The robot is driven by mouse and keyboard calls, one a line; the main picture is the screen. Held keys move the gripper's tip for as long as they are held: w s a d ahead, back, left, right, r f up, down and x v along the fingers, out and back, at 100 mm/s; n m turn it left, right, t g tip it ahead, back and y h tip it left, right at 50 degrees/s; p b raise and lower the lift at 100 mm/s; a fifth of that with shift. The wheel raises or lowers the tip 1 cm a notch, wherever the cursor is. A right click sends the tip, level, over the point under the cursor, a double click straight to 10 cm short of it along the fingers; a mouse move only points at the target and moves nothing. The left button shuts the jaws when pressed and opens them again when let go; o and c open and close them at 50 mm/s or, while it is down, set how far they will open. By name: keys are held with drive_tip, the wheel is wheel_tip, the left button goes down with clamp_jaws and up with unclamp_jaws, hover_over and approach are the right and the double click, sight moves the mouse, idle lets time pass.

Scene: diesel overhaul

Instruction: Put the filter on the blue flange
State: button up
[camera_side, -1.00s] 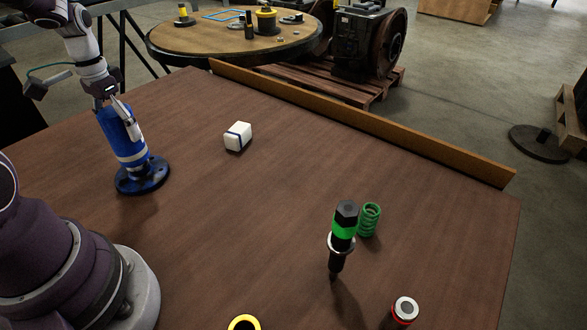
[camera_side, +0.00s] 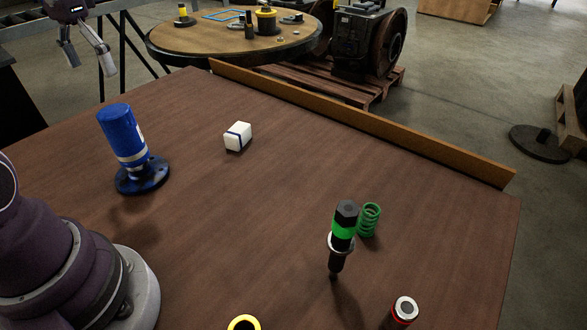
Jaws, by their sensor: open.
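The filter (camera_side: 120,133) is a blue cylinder with a white band near its lower end. It stands on the blue flange (camera_side: 142,177), a dark blue round plate on the table at the left, and looks slightly tilted in this view. My gripper (camera_side: 95,66) is at the upper left, above and clear of the filter. Its fingers are spread and hold nothing. The joint between filter and flange is too small to judge closely.
On the brown table (camera_side: 230,230) are a white block with a blue stripe (camera_side: 238,137), a black-and-green injector (camera_side: 342,235), a green spring (camera_side: 369,220), a red-ringed cylinder (camera_side: 404,311) and a yellow ring (camera_side: 244,322). A wooden ledge (camera_side: 350,117) runs along the far edge.

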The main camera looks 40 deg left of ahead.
drive_tip(key=s+d+m+t, duration=0.2)
drive_tip(key=d+t, duration=0.3)
drive_tip(key=d, duration=1.5)
drive_tip(key=shift+s+f+t, duration=0.15)
drive_tip(key=shift+f+t, duration=0.15)
